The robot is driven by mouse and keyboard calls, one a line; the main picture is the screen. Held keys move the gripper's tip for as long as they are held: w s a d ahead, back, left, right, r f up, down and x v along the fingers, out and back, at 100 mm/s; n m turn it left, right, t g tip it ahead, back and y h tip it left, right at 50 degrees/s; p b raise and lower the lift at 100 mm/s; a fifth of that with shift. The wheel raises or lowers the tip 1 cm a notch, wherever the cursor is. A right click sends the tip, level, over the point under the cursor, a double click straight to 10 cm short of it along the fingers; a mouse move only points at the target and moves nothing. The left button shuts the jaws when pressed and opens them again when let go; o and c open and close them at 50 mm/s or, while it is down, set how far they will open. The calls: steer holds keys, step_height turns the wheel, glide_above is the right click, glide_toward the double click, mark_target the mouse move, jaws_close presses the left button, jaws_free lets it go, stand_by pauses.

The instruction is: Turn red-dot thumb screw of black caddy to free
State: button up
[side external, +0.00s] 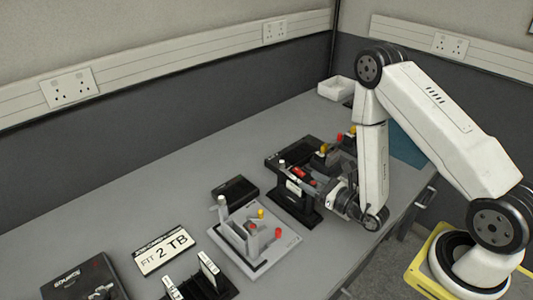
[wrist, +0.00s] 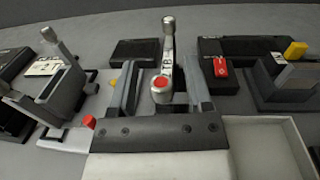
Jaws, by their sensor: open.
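In the wrist view, a silver thumb screw with a red dot on its end (wrist: 161,84) sits between the two grey fingers of my gripper (wrist: 162,72). The fingers are open, one on each side, and seem apart from the screw. A pale labelled bar with an upright silver knob (wrist: 168,25) rises behind the dot. In the side view, my gripper (side external: 338,196) is low beside the black stand with the caddy (side external: 294,200), and the screw between the fingers cannot be made out.
A grey-white fixture with yellow and red knobs (side external: 248,242) stands nearby. A flat black box (side external: 234,189), a "FIT 2 TB" card (side external: 163,251), a black rack (side external: 205,285) and a dark box (side external: 82,281) are on the bench. A white tray (side external: 336,89) is at the back. The bench's rear left is clear.

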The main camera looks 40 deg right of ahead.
step_height(320, 180, up, 4)
steer(key=shift+r, duration=0.15)
steer(key=d+n+g+y, duration=0.1)
steer(key=n+y, duration=0.1)
steer(key=y, duration=0.1)
steer(key=n+g+y, duration=0.1)
steer(key=n+y, duration=0.1)
steer(key=y, duration=0.2)
steer(key=d+r+n+g+y, duration=0.1)
steer(key=n+y, duration=0.1)
steer(key=y, duration=0.1)
steer(key=shift+w+d+r+y, duration=0.1)
steer(key=shift+w+d+y, duration=0.2)
steer(key=shift+y, duration=0.1)
steer(key=s+d+f+n+g+y, duration=0.1)
steer(key=s+d+n+g+y, duration=0.25)
steer(key=s+n+g, duration=0.2)
glide_toward(313, 183)
steer(key=shift+x, duration=1.05)
steer(key=shift+f+m+h, duration=0.25)
steer(key=shift+m, duration=0.2)
steer(key=shift+x, duration=3.9)
